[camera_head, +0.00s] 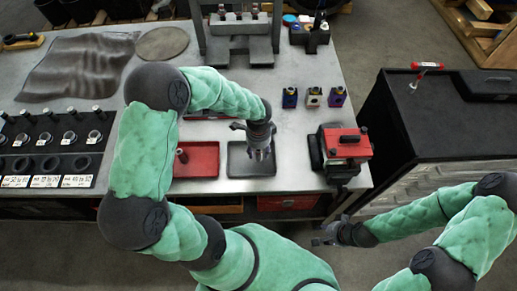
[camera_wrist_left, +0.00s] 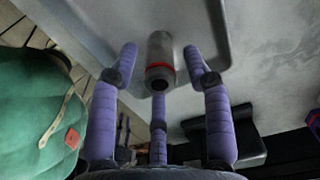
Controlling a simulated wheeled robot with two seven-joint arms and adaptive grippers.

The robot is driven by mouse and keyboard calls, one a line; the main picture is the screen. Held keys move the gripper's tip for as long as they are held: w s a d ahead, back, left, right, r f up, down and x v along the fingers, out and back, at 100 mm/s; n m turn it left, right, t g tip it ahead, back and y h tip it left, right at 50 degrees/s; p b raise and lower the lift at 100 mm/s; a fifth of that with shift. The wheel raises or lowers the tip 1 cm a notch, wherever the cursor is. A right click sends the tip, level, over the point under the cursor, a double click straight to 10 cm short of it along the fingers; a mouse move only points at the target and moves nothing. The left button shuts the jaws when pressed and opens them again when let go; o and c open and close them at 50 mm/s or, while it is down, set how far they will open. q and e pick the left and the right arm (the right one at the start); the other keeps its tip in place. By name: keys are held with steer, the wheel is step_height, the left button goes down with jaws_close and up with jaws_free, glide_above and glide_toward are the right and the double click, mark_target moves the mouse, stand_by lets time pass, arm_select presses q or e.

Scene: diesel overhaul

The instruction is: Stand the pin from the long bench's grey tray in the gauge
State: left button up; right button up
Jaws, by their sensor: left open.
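The grey tray (camera_head: 238,166) lies near the front edge of the long bench. My left gripper (camera_head: 262,152) is over it, pointing down. In the left wrist view, a grey metal pin (camera_wrist_left: 160,50) with a red band and a dark end stands between the spread fingers of my left gripper (camera_wrist_left: 160,85). The fingers are open and do not visibly grip it. In the head view the gripper hides the pin. My right gripper (camera_head: 328,236) is low, in front of the bench, with its fingers apart and empty. I cannot tell for sure which fixture is the gauge.
A red tray (camera_head: 203,158) with a small upright part is left of the grey tray. A red and black device (camera_head: 345,146) stands to the right. Several small coloured blocks (camera_head: 313,97) and a grey press-like stand (camera_head: 240,45) are behind. A dark cabinet (camera_head: 440,125) stands further right.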

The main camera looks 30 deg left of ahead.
arm_select(q)
jaws_close()
steer(key=shift+r, duration=0.15)
steer(key=shift+r+p, duration=2.1)
steer(key=shift+r, duration=0.5)
